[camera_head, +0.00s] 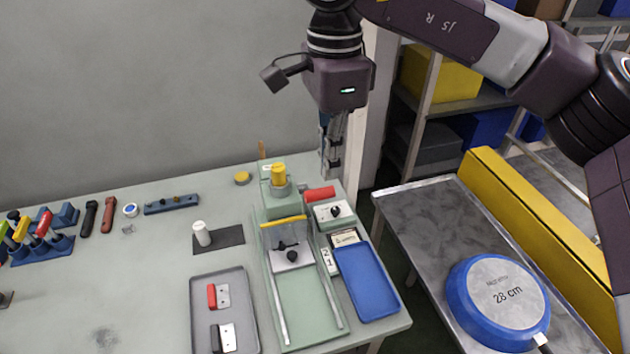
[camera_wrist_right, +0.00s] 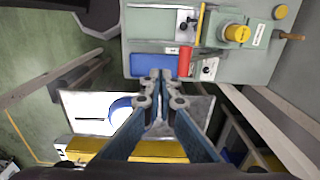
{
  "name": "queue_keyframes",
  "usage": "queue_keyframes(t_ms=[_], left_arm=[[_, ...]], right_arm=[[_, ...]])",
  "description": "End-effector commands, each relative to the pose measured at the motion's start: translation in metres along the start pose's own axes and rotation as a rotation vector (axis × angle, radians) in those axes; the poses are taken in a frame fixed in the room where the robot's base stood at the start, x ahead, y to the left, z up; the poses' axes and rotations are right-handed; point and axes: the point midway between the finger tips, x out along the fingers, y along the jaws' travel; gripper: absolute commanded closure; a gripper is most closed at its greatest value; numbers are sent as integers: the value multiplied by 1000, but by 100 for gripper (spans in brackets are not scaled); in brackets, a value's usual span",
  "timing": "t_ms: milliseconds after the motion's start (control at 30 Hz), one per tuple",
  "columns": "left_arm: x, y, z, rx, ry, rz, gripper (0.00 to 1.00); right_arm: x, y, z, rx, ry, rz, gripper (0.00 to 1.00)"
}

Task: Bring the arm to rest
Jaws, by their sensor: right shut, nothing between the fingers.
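My right gripper (camera_head: 331,168) hangs fingers-down in the head view, above the back right corner of the workbench. Its fingers are together and hold nothing. My right arm comes in from the upper right of the head view and crosses above the side table. My left gripper is in neither view.
The workbench (camera_head: 150,285) carries a green fixture (camera_head: 310,310) with a yellow knob (camera_head: 279,173), a blue tray (camera_head: 368,282), a grey tray (camera_head: 238,345) and several tools. A blue pan (camera_head: 462,308) lies on the metal side table (camera_head: 415,225). Shelves stand behind.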

Motion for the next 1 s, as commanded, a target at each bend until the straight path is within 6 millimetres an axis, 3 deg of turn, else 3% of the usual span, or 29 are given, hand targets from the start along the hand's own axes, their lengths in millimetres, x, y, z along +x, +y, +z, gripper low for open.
queue_keyframes(t_ms=[67,500,633,767,833,900,1000], left_arm=[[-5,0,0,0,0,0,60],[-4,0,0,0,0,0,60],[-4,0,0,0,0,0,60],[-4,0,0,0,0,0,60],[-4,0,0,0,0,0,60],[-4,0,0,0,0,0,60],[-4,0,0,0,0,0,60]], right_arm=[[-7,1,0,0,0,0,100],[-5,1,0,-1,-1,1,100],[5,3,18,-16,-65,13,100],[26,16,80,-46,-295,53,100],[30,30,129,-51,-492,93,100],[21,46,177,-34,-712,145,100],[-10,64,228,30,-1017,232,100]])
